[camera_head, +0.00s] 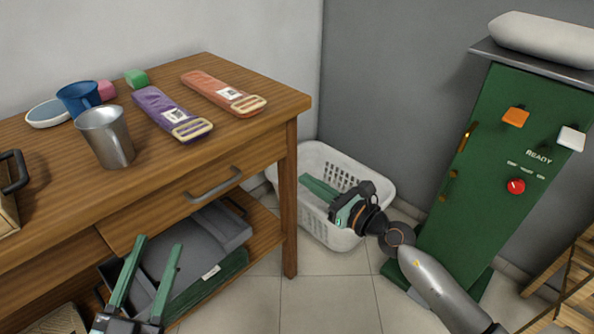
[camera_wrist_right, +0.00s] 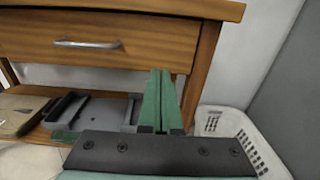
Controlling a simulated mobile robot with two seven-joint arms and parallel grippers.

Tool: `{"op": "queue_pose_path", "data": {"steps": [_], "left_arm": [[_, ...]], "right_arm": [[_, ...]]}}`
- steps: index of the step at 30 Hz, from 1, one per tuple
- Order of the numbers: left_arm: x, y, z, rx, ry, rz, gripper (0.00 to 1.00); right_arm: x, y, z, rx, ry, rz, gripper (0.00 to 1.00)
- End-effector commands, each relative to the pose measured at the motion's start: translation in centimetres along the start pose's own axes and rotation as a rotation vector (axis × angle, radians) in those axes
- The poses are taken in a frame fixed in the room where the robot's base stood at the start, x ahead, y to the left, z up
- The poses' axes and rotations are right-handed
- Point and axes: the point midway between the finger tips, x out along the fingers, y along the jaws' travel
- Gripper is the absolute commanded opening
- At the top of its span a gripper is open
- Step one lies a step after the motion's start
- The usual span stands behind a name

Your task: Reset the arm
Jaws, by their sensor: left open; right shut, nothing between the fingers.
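My right arm comes in from the lower right in the head view. Its gripper (camera_head: 318,190) is shut and empty, in front of the white laundry basket (camera_head: 375,183) and right of the wooden table (camera_head: 290,190). In the right wrist view the green fingers of the right gripper (camera_wrist_right: 159,90) are together, with the table's drawer front behind them. My left gripper (camera_head: 148,262) is open and empty at the lower left of the head view, in front of the table's lower shelf, its two green fingers apart.
A grey tray (camera_head: 205,240) is on the lower shelf. A green cabinet (camera_head: 490,170) stands at right.

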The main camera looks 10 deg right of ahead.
Motion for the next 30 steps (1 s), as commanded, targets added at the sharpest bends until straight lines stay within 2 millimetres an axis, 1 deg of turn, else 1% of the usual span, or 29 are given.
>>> {"op": "queue_pose_path", "data": {"steps": [3,7,9,11,14,17,18,20,21,23,24,26,27,30], "left_arm": [[-0.1,0.1,0.4,-0.005,-0.014,0.0,0.5],[-0.1,0.1,0.5,-0.006,-0.018,0.0,0.5],[-0.1,0.1,0.5,-0.006,-0.018,0.0,0.5],[-0.1,0.1,0.5,-0.006,-0.017,0.0,0.5],[-0.1,0.1,0.5,-0.006,-0.017,0.0,0.5],[-0.1,0.1,0.5,-0.006,-0.017,0.0,0.5],[-0.1,0.1,0.4,-0.006,-0.016,0.0,0.5],[-0.1,0.1,0.4,-0.006,-0.016,0.0,0.5],[-0.1,0.1,0.4,-0.006,-0.016,0.0,0.5],[-0.1,0.1,0.4,-0.006,-0.016,0.0,0.5],[-0.1,0.1,0.4,-0.006,-0.016,0.0,0.5],[-0.1,0.1,0.4,-0.006,-0.016,0.0,0.5],[-0.1,0.1,0.4,-0.006,-0.016,0.0,0.5],[-0.1,0.1,0.4,-0.006,-0.016,0.0,0.5]], "right_arm": [[-0.7,0.0,0.0,-0.001,0.0,0.0,0.0],[-0.9,0.1,0.0,0.008,-0.002,0.002,0.0],[-1.2,0.7,0.0,0.059,-0.01,0.009,0.0],[-1.6,1.6,0.1,0.154,-0.027,0.021,0.0],[-3.0,3.9,0.7,0.431,-0.073,0.053,0.0],[-5.0,6.4,1.8,0.808,-0.131,0.096,0.0],[-5.8,7.2,2.3,0.967,-0.153,0.114,0.0],[-7.2,8.1,3.1,1.203,-0.187,0.14,0.0],[-8.1,8.7,3.6,1.359,-0.208,0.159,0.0],[-9.5,9.3,4.4,1.592,-0.24,0.187,0.0],[-10.4,9.6,4.9,1.741,-0.26,0.206,0.0],[-11.7,9.9,5.6,1.955,-0.289,0.236,0.0],[-12.5,10.1,6.0,2.09,-0.307,0.255,0.0],[-14.4,10.3,6.9,2.4,-0.351,0.308,0.0]]}}
